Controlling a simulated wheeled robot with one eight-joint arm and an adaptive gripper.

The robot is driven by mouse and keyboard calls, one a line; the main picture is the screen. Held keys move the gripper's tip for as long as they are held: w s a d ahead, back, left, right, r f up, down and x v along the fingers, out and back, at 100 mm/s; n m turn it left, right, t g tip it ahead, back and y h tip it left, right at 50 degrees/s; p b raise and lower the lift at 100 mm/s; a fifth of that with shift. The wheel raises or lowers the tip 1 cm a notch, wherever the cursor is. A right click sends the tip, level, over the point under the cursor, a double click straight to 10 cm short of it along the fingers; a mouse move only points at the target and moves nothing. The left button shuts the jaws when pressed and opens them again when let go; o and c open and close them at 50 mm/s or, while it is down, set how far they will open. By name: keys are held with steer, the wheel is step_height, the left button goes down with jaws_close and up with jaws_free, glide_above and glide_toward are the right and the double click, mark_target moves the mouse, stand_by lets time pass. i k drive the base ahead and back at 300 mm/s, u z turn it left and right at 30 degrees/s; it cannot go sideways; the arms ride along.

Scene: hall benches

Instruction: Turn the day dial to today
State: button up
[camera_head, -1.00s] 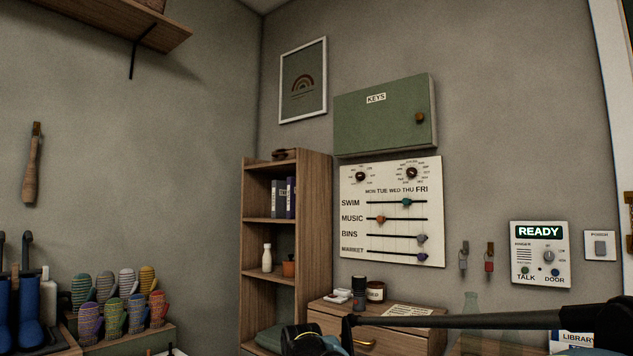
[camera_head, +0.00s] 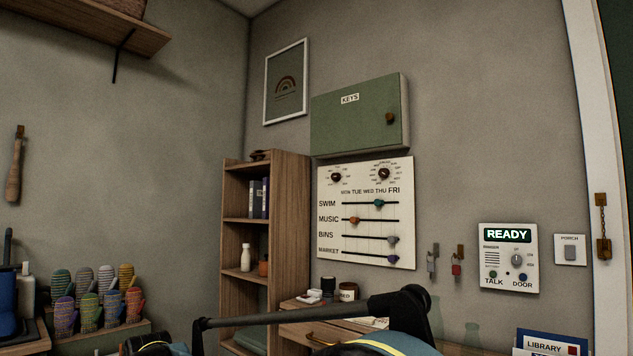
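The white planner board (camera_head: 366,262) hangs on the back wall below the green key cabinet. Two dark round dials sit at its top, a left dial (camera_head: 336,177) and a right dial (camera_head: 384,174), each ringed by small labels. The labels are too small to read, so I cannot tell which dial is for the day or where either points. Below them run the headings MON to FRI and slider rows SWIM, MUSIC, BINS and MARKET. Dark links of my arm cross the bottom of the view, below the board and apart from it. My gripper is not in view.
The green KEYS cabinet (camera_head: 355,120) juts out above the board. A wooden shelf (camera_head: 290,190) stands left of it, and a low cabinet (camera_head: 330,325) with small jars is below. Right are hanging keys (camera_head: 456,264), a READY intercom (camera_head: 508,258) and a switch (camera_head: 570,249).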

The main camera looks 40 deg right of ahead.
mark_target(335, 177)
steer(key=k, duration=1)
steer(key=z, duration=0.5)
steer(key=i, duration=1)
steer(key=u, duration=0.05)
